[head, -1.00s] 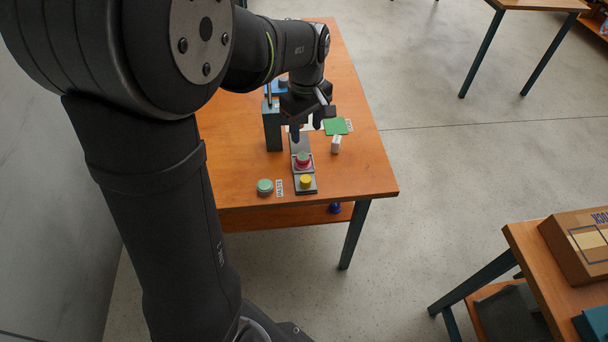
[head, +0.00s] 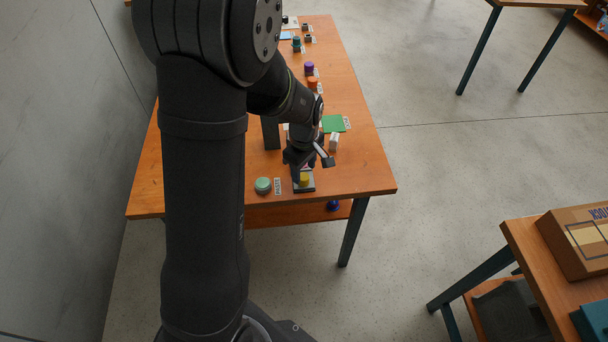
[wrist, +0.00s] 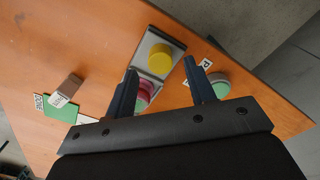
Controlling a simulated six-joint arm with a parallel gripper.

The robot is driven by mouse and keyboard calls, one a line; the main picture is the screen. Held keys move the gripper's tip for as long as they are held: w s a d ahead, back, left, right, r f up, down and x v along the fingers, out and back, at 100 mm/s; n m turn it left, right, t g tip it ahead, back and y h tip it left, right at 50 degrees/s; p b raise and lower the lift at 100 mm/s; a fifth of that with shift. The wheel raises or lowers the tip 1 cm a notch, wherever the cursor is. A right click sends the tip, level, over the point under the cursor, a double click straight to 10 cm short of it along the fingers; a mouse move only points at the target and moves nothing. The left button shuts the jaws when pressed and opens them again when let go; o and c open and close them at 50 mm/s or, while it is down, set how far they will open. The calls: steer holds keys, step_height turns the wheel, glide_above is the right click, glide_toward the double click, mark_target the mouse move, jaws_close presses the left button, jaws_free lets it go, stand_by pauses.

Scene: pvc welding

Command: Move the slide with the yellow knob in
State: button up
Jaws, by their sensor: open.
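The yellow knob (head: 304,179) stands on a grey slide near the front edge of the table. In the wrist view the yellow knob (wrist: 160,60) sits on its light grey slide plate (wrist: 142,52), beyond my fingertips. A pink and green piece (wrist: 146,92) on the same rail lies closer to me, partly hidden by my left finger. My gripper (wrist: 163,75) is open and empty, its fingers apart above the rail. In the head view my gripper (head: 312,170) hangs just behind and above the knob and hides most of the rail.
A green round button (head: 263,186) with a label stands left of the slide. A dark post (head: 270,133) stands behind. The table's front edge is close.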

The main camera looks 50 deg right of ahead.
mark_target(304, 177)
steer(key=shift+f, duration=1.8)
